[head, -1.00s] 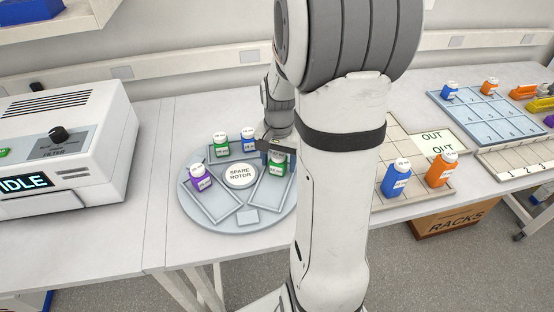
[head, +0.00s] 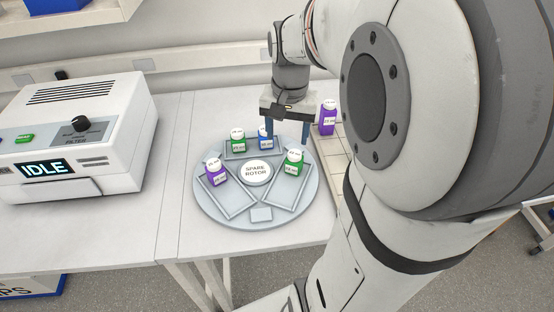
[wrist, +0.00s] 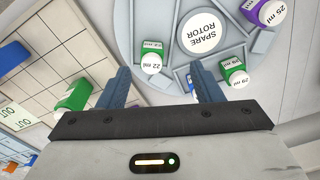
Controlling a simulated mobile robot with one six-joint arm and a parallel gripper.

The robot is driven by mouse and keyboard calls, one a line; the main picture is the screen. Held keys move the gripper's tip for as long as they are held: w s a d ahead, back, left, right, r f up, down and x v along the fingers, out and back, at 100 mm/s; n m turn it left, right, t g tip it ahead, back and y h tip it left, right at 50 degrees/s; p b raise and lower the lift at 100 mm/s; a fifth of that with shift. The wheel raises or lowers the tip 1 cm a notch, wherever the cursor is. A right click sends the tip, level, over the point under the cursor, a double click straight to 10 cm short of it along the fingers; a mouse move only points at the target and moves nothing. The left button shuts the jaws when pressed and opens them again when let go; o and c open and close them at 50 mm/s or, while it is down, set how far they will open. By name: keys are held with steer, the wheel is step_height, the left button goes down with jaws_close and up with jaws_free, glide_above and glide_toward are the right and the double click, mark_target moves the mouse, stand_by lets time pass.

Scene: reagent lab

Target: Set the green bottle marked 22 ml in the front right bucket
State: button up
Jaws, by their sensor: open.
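The green bottle marked 22 ml (head: 293,163) stands upright in the far end of the front right bucket (head: 288,190) of the spare rotor. In the wrist view its white cap (wrist: 152,66) reads 22 ml, between my fingertips in the picture. My gripper (head: 287,133) is open and empty, pointing down above and behind the bottle, apart from it. Its two blue fingers also show in the wrist view (wrist: 160,80).
A purple bottle (head: 216,173) stands in the front left bucket; a green bottle (head: 238,141) and a blue bottle (head: 265,138) stand in the back one. Another purple bottle (head: 328,118) is right of my gripper. A white machine (head: 80,135) reading IDLE stands left.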

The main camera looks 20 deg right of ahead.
steer(key=s+a+f+n+t, duration=0.1)
steer(key=s+a+n+t, duration=0.1)
steer(key=s+a+n, duration=0.5)
steer(key=s+a, duration=0.2)
steer(key=s, duration=0.1)
steer(key=shift+f, duration=0.2)
